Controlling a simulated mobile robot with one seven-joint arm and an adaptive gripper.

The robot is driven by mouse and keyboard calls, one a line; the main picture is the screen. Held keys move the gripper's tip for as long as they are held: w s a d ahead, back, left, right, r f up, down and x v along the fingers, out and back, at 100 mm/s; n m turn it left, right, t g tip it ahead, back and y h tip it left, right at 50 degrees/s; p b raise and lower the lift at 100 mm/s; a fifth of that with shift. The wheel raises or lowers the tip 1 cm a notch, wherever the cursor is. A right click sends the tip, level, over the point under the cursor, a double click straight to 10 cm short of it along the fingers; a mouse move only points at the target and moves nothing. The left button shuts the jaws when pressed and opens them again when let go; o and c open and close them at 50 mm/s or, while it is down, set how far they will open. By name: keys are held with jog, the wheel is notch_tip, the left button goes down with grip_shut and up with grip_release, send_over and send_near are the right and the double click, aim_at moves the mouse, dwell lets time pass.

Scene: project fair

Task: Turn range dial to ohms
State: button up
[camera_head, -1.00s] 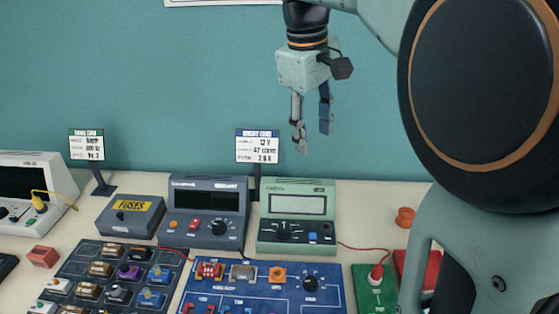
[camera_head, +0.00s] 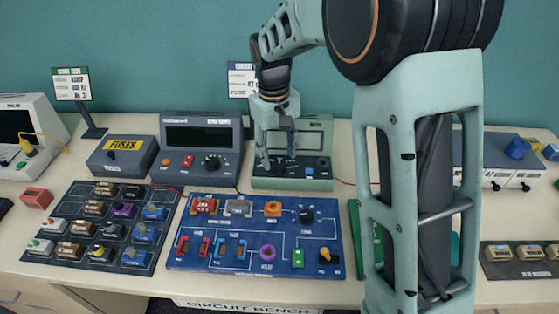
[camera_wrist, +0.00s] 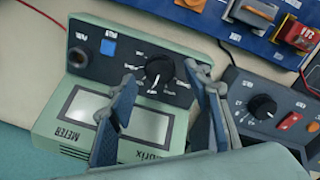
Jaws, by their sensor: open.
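The pale green meter (camera_head: 318,139) stands at the back of the bench. Its label and grey screen show upside down in the wrist view (camera_wrist: 92,106). Its range dial (camera_wrist: 158,68) is a black round knob with white marks around it on the dark panel. In the head view my gripper hides most or all of the dial. My gripper (camera_head: 277,160) points down at the meter's front panel and is open and empty. In the wrist view its fingers (camera_wrist: 161,76) lie on either side of the dial. I cannot tell how far above the panel the tips are.
A dark grey power supply (camera_head: 200,135) with its own black knob stands close to the left. A blue circuit board (camera_head: 215,258) lies in front. A sign (camera_head: 240,80) stands behind. A blue button (camera_wrist: 107,47) and a round socket (camera_wrist: 77,57) sit on the meter panel.

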aim_at(279, 167)
jog(key=shift+d+f, duration=0.1)
jog(key=shift+f, duration=1.3)
jog(key=shift+c, duration=0.4)
jog(key=c, duration=1.1)
jog(key=shift+n, duration=0.3)
jog(key=n, duration=0.3)
jog(key=shift+w+n+p, duration=0.1)
jog(key=shift+n+p, duration=0.45)
jog(key=shift+n, duration=1.05)
